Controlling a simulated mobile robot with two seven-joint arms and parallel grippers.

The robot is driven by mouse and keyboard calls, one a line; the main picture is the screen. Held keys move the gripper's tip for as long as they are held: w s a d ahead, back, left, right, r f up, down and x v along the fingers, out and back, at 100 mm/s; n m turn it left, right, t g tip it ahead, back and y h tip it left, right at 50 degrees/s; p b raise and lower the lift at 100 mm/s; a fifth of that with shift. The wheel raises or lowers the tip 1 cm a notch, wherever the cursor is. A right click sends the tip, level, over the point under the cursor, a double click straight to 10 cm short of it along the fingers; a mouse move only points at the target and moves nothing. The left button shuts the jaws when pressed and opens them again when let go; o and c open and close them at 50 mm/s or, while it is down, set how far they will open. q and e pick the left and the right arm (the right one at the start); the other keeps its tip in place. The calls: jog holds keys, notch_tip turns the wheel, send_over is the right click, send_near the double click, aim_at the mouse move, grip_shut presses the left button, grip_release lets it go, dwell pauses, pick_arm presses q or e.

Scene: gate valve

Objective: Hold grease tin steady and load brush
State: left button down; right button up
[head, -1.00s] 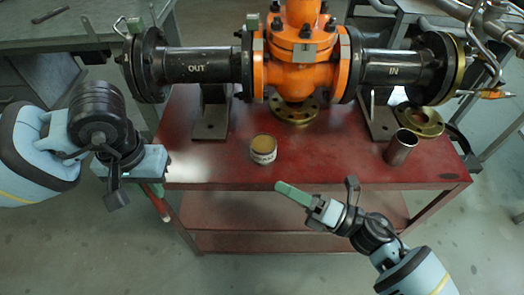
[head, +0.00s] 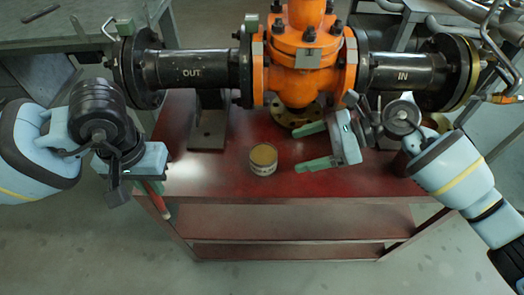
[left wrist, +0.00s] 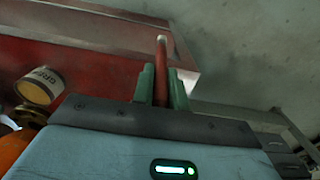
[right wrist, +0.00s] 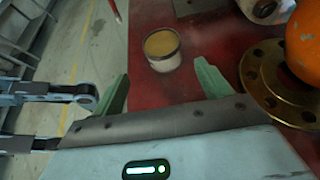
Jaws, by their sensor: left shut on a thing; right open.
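The grease tin (head: 263,160), a small pale can with tan grease showing in its open top, stands upright on the red bench top (head: 225,172). It also shows in the left wrist view (left wrist: 40,85) and the right wrist view (right wrist: 163,50). My left gripper (left wrist: 162,75) is shut on the red handle of the brush (left wrist: 161,55), held off the bench's left front corner; the bristles are not clear. My right gripper (head: 298,150) is open just right of the tin, its fingers pointing at it. The tin lies beyond the fingertips, apart from them.
The orange valve (head: 300,60) with black pipes (head: 195,67) stands behind the tin. A brass flange (right wrist: 270,85) lies beneath it, close to my right gripper.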

aim_at(268, 158)
pick_arm(q)
jog(key=shift+w, duration=0.15)
pick_arm(e)
jog(key=shift+w+d+r, duration=0.1)
jog(key=shift+w+d, duration=0.2)
jog(key=shift+w, duration=0.05)
jog(key=shift+s+a, duration=0.1)
jog(key=shift+a, duration=0.2)
pick_arm(q)
jog(key=shift+f+b, duration=0.75)
jog(key=shift+f, duration=0.2)
pick_arm(e)
jog(key=x, duration=0.7)
jog(key=shift+f, duration=0.3)
pick_arm(q)
jog(key=shift+f+b, duration=0.35)
jog(key=shift+f, duration=0.1)
pick_arm(e)
jog(key=shift+x, duration=1.1)
jog(key=c, duration=0.7)
